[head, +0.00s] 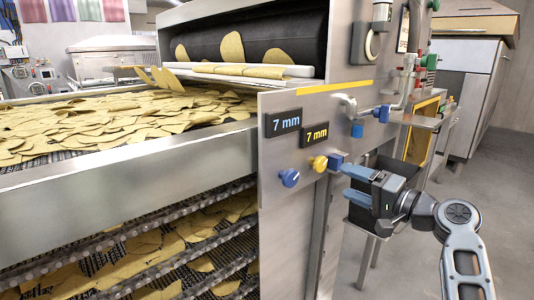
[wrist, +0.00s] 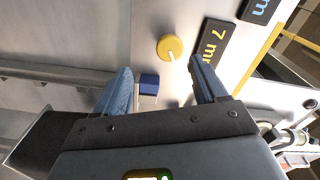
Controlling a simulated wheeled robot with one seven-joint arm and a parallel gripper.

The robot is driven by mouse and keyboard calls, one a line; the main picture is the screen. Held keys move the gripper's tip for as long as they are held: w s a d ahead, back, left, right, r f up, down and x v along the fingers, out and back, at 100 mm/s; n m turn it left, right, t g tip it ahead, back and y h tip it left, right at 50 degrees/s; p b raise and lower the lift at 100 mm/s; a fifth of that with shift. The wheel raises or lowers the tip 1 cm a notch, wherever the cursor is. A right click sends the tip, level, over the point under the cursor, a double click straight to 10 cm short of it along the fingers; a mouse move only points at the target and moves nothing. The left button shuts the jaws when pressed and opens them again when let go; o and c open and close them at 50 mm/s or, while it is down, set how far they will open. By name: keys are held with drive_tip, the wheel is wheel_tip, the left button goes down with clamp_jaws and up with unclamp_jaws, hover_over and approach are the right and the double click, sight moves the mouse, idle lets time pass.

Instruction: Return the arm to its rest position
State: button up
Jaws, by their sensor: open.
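My gripper (head: 347,181) is at the right of the head view, in front of the steel machine panel (head: 280,222). Its two blue-grey fingers point left toward the panel. In the wrist view my gripper (wrist: 160,68) is open, its fingers spread apart with nothing held between them. A small blue block (wrist: 148,86) on the panel shows between the fingers, nearer the left one. A yellow knob (wrist: 170,47) shows just beyond the fingertips. My arm reaches in from the lower right of the head view.
A conveyor full of chips (head: 110,125) fills the left. Grey floor (head: 425,250) is open around my arm.

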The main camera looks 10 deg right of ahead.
drive_tip(key=s+f+m+h, duration=0.1)
drive_tip(key=s+f+h, duration=0.2)
drive_tip(key=s+f, duration=0.45)
drive_tip(key=s+f+h, duration=0.3)
drive_tip(key=s+f, duration=0.1)
drive_tip(key=f, duration=0.6)
drive_tip(key=s+f+n+h, duration=0.1)
drive_tip(key=s+f+h, duration=0.35)
drive_tip(key=s, duration=0.95)
drive_tip(key=s+a+n, duration=0.1)
drive_tip(key=s+n, duration=0.2)
drive_tip(key=s, duration=1.3)
drive_tip(key=s+a+r+n, duration=0.3)
drive_tip(key=s+r+n, duration=0.1)
drive_tip(key=s+r, duration=0.6)
drive_tip(key=v, duration=0.3)
drive_tip(key=shift+s+a, duration=0.15)
drive_tip(key=shift+a, duration=0.15)
drive_tip(key=shift+f, duration=0.1)
